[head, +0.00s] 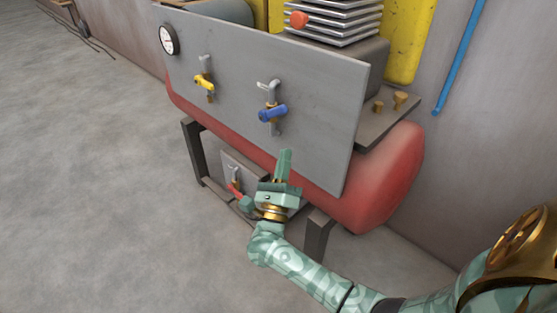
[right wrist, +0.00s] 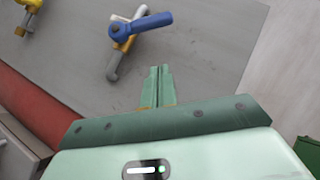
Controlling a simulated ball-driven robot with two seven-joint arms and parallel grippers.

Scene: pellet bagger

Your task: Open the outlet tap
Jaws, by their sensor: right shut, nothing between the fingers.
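Two taps sit on the grey panel: one with a blue handle (head: 272,113) and one with a yellow handle (head: 204,83). A third tap with a red handle (head: 235,188) is on a small lower panel, partly hidden by my right gripper. I cannot tell from looks which is the outlet tap. The blue handle lies across its pipe, slightly tilted; it also shows in the right wrist view (right wrist: 145,24), with the yellow handle (right wrist: 28,5) at the corner. My right gripper (head: 285,154) is shut and empty, its fingertips (right wrist: 159,70) below the blue tap and apart from it. My left gripper is out of view.
A pressure gauge (head: 168,39) is at the panel's upper left. A red tank (head: 385,185) lies behind the grey panel (head: 325,110), above dark legs (head: 316,235). Brass fittings (head: 400,97) stand on a ledge at right. The floor at left is clear.

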